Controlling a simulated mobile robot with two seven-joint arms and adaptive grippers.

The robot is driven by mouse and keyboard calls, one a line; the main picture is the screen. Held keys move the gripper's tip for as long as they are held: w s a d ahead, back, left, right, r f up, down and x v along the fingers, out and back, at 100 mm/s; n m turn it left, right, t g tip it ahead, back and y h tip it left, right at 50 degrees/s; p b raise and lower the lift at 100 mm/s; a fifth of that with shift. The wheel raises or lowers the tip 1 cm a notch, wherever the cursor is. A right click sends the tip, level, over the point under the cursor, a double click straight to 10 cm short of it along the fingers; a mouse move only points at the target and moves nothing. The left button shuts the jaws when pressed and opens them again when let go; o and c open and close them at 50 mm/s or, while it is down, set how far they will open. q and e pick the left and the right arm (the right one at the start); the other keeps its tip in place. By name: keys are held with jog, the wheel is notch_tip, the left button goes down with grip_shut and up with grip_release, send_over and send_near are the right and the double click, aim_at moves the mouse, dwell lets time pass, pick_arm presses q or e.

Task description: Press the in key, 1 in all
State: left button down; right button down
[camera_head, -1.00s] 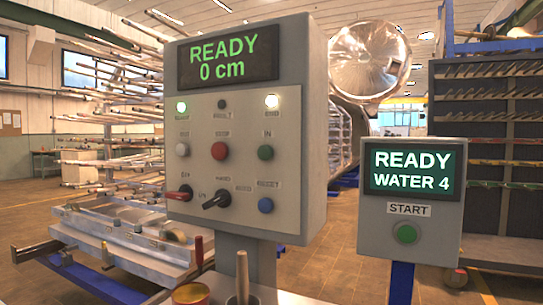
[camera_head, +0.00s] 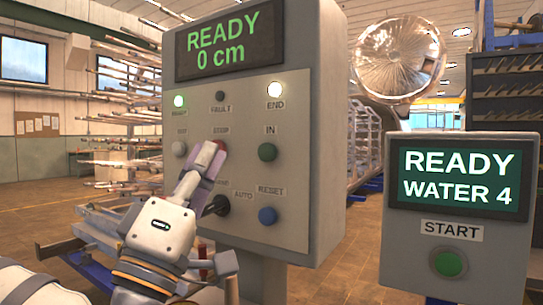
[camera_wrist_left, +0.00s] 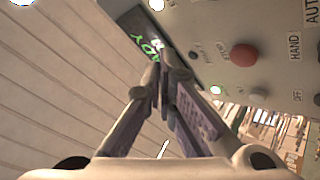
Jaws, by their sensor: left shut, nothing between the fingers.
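In the left wrist view the shut fingers (camera_wrist_left: 166,72) show beside the panel, with the red button (camera_wrist_left: 243,54) clear of the tips. The panel display (camera_head: 230,38) reads READY 0 cm. My right gripper is not in view.
A black selector knob (camera_head: 217,205) and a blue RESET button (camera_head: 267,215) sit below the keys. The READY (camera_head: 179,101) and END (camera_head: 274,89) lamps are lit. A second box (camera_head: 400,250) with a green START button (camera_head: 449,263) stands to the right.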

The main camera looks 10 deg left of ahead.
aim_at(267, 153)
pick_arm(q)
jog(key=shift+s, duration=0.15)
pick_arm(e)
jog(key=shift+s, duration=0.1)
